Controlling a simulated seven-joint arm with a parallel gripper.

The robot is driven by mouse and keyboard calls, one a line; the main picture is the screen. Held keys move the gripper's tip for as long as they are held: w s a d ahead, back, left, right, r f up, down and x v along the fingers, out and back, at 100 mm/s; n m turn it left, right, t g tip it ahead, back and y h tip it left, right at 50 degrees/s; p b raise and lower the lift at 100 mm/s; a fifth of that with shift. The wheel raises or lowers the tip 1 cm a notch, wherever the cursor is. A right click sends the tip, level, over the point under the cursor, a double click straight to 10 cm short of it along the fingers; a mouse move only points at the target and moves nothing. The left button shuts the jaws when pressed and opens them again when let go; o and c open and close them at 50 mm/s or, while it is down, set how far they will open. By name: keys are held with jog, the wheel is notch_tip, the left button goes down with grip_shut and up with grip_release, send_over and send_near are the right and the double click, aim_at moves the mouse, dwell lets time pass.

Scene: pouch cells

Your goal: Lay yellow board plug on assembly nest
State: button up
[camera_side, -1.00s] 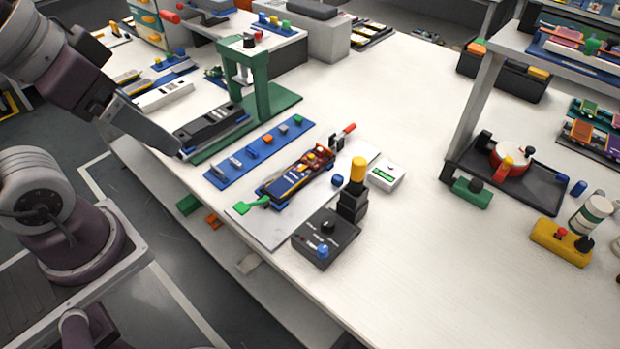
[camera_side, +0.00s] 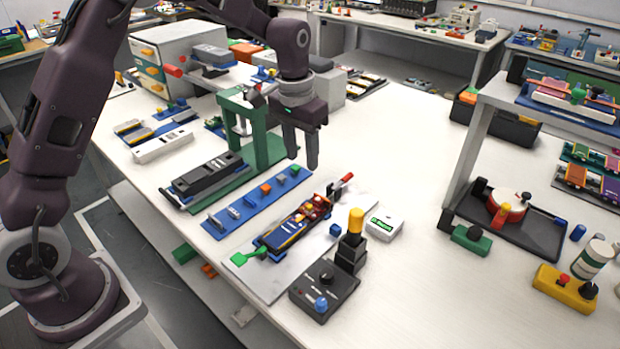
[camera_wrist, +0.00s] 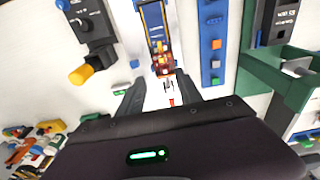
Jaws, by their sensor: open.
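The assembly nest (camera_side: 289,233) appears to be the long blue-edged holder on a pale plate, with a dark board and small red and yellow parts on it. It also shows in the wrist view (camera_wrist: 152,20). I cannot single out the yellow board plug for certain; an orange-yellow block (camera_side: 265,189) sits on the blue strip (camera_side: 238,213) beside the nest, and shows in the wrist view (camera_wrist: 216,44). My gripper (camera_side: 302,160) points down, open and empty, above the far end of the nest. Its fingers (camera_wrist: 160,77) straddle that end in the wrist view.
A green press frame (camera_side: 262,130) stands left of my gripper. A black control box (camera_side: 324,287) and a yellow-topped post (camera_side: 355,222) stand right of the nest. A white box (camera_side: 384,224) lies nearby. The table's right middle is clear.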

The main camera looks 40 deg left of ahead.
jog(key=shift+g, duration=0.5)
jog(key=w+f, duration=0.1)
jog(key=f, duration=0.2)
jog(key=w+f, duration=0.1)
jog(key=f, duration=0.2)
jog(key=w+f, duration=0.1)
jog(key=f, duration=0.2)
jog(key=shift+a, duration=0.2)
notch_tip(320, 180, down, 7)
jog(key=shift+r, duration=0.2)
grip_shut()
grip_release()
notch_tip(320, 180, up, 7)
jog(key=shift+r, duration=0.1)
